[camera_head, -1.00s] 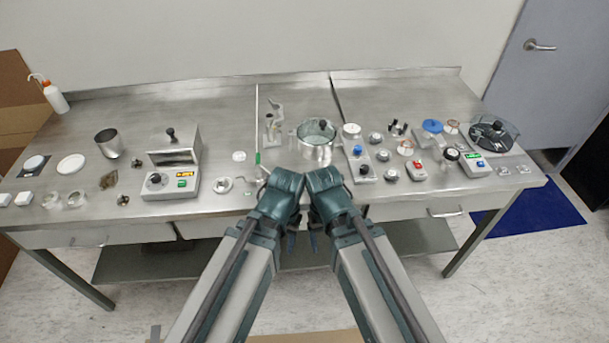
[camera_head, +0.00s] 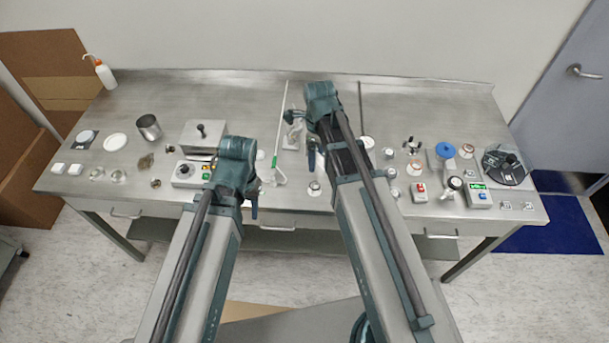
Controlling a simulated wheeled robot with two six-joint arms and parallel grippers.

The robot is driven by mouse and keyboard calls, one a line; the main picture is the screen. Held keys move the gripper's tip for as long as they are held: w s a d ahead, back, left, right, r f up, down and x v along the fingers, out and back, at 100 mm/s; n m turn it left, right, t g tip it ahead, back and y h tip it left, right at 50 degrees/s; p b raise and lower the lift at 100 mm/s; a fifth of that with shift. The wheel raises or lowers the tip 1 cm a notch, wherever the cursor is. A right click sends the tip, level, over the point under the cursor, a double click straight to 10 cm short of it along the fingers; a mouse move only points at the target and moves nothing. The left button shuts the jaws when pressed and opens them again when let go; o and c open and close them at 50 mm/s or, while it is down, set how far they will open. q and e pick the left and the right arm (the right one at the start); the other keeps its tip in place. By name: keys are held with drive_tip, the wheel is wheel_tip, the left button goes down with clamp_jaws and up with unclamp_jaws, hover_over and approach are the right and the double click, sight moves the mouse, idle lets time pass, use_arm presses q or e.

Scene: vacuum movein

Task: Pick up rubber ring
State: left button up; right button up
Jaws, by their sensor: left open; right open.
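I cannot tell for certain which piece is the rubber ring. Two small brownish-red ring-like pieces lie on the steel table (camera_head: 420,95) at the right: one (camera_head: 466,151) beside the blue disc, one (camera_head: 415,167) nearer the middle. My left gripper (camera_head: 252,200) is open over the front of the table, left of centre, pointing down and apart from both pieces. My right gripper (camera_head: 312,158) is open over the middle of the table, left of both pieces. Both grippers are partly hidden by their own wrists. Neither shows anything held.
A control box with a metal plate (camera_head: 203,137) stands behind my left wrist. A steel cup (camera_head: 149,127) and white discs are at the left.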

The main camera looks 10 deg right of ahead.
drive_tip(key=shift+w+r+m, duration=0.2)
drive_tip(key=shift+w+m, duration=0.1)
drive_tip(key=shift+m, duration=0.1)
wheel_tip(320, 180, down, 9)
drive_tip(key=b, duration=0.8)
drive_tip(key=shift+r+b, duration=0.2)
drive_tip(key=shift+b, duration=0.1)
drive_tip(key=shift+f, duration=0.1)
wheel_tip(320, 180, down, 5)
drive_tip(key=b, duration=0.5)
drive_tip(key=shift+a, duration=0.15)
drive_tip(key=shift+f+b, duration=0.25)
drive_tip(key=shift+b, duration=0.1)
drive_tip(key=c, duration=1.2)
drive_tip(key=shift+r+p, duration=0.3)
